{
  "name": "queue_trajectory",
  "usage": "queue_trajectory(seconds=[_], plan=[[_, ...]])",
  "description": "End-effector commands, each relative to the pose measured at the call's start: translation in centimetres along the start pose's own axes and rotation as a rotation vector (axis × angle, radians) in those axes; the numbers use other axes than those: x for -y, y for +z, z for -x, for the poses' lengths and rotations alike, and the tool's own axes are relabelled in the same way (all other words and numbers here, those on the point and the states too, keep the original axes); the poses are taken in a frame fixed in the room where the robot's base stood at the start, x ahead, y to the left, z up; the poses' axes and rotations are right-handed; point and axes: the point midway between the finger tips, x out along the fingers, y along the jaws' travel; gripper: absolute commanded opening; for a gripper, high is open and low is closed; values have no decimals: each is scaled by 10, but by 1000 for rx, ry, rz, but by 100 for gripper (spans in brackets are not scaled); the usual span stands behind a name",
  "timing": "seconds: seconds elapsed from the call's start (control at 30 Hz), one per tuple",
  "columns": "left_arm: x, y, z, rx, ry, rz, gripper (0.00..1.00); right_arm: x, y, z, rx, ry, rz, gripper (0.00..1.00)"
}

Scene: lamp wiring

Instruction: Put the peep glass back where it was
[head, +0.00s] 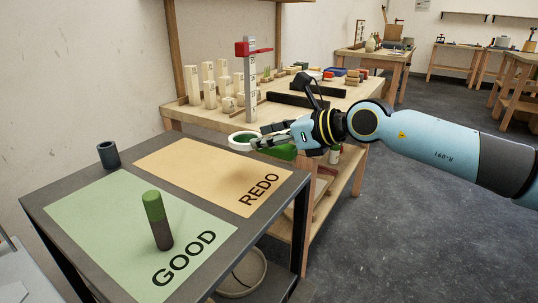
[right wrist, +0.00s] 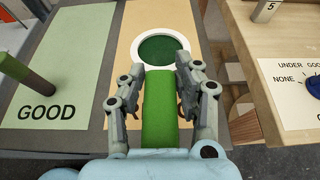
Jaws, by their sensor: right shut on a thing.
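The peep glass has a white ring with dark green glass (head: 243,140) and a broad green handle. In the head view it is above the far right side of the sorting table, by the workbench edge. My right gripper (head: 258,143) is shut on the green handle. In the right wrist view the peep glass (right wrist: 163,48) points away from me, with its handle (right wrist: 160,112) between the two fingers of the right gripper (right wrist: 162,72). Its ring appears over the tan REDO mat. My left gripper is not in view.
The dark sorting table has a green GOOD mat (head: 95,222) and a tan REDO mat (head: 190,160). A green-topped dark cylinder (head: 157,220) stands on GOOD; a dark cup (head: 108,155) stands behind. The workbench (head: 190,117) holds pale blocks (head: 208,88) and a post with a red arm (head: 250,75).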

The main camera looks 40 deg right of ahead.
Motion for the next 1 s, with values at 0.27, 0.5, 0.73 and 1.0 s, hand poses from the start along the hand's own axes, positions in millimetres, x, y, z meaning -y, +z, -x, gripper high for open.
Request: queue_trajectory(seconds=[0.27, 0.5, 0.73, 1.0], plan=[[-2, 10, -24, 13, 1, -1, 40, -17, -14, -78, 5, 2, -9, 0], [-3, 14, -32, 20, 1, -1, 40, -22, -36, -115, -2, 2, -2, 0], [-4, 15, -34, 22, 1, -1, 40, -22, -50, -120, 1, 1, 0, 0], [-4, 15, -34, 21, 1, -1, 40, -22, -50, -120, 1, 0, 0, 0]])
